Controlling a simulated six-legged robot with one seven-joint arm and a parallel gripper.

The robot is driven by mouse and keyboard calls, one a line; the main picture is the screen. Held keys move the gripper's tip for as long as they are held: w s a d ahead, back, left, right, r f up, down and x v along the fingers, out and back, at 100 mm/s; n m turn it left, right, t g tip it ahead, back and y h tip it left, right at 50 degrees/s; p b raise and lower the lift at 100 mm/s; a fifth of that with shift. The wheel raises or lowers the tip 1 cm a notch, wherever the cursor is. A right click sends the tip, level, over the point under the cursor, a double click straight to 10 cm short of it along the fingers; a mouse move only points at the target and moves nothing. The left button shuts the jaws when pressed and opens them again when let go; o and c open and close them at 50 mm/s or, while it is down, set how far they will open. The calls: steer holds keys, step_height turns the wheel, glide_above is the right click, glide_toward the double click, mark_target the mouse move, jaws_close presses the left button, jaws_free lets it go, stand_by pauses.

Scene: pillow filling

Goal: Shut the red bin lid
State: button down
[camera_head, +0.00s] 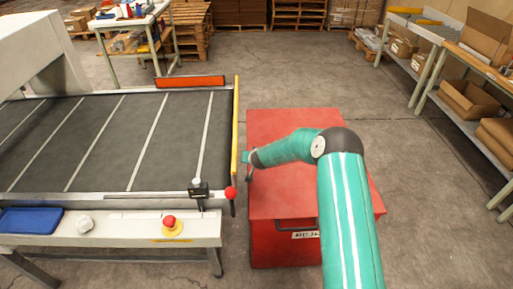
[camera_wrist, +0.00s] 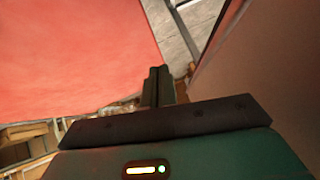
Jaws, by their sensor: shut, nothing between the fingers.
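The red bin (camera_head: 280,245) stands on the floor right of the conveyor, with a dark handle and a pale label on its front. Its red lid (camera_head: 285,120) shows as a broad red surface behind and under my arm; I cannot tell its exact angle. My gripper (camera_head: 247,157) is at the bin's left side, close to the conveyor's yellow edge. In the wrist view, the shut fingers (camera_wrist: 158,86) are empty, and a large red panel (camera_wrist: 70,55) fills the upper left beside them. Whether they touch it is unclear. My arm hides the bin's right part.
The conveyor (camera_head: 100,140), with a yellow side rail (camera_head: 236,130) and a red-knobbed lever (camera_head: 231,192), stands close on the left. A workbench with cardboard boxes (camera_head: 470,98) stands at the right. Pallets (camera_head: 298,14) are at the back. Floor behind the bin is clear.

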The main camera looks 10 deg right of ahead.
steer(key=shift+a+f, duration=0.3)
steer(key=shift+f, duration=0.75)
steer(key=shift+a+f, duration=0.25)
steer(key=shift+f, duration=0.8)
